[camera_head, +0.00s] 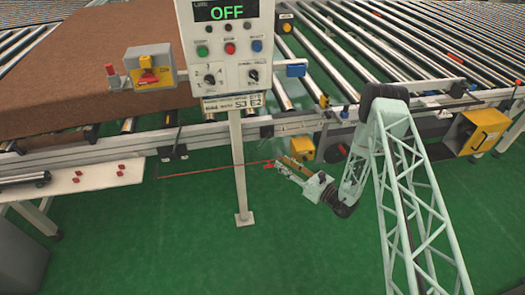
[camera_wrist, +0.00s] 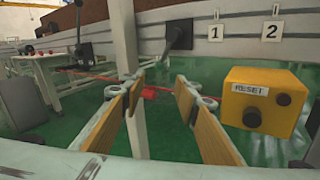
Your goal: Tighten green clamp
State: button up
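No clearly green clamp stands out in either view. My gripper (camera_head: 284,166) is low in front of the conveyor, right of the control post. In the wrist view my gripper (camera_wrist: 158,88) is open, with tan pads apart. A thin red bar (camera_head: 205,170) runs leftward from near the fingertips; its red end (camera_wrist: 148,93) shows in the gap between them. I cannot tell whether the fingers touch it. A black lever (camera_wrist: 178,36) is on the rail above the gap. Dark clamp-like parts (camera_head: 175,150) sit on the rail near the bar's left end.
A control panel reading OFF (camera_head: 226,45) stands on a white post (camera_head: 239,180) close left of my gripper. A yellow RESET box (camera_wrist: 262,100) is close right. A brown mattress (camera_head: 85,70) lies on the roller conveyor (camera_head: 340,70). A white side table (camera_head: 85,180) is left.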

jog(key=shift+w+a, duration=0.1)
jog(key=shift+a, duration=0.05)
jog(key=b+x, duration=0.2)
jog(key=x, duration=1.1)
jog(key=shift+a+b, duration=0.25)
jog(key=shift+b, duration=0.05)
jog(key=shift+w, duration=0.15)
jog(key=shift+c, duration=0.7)
grip_shut()
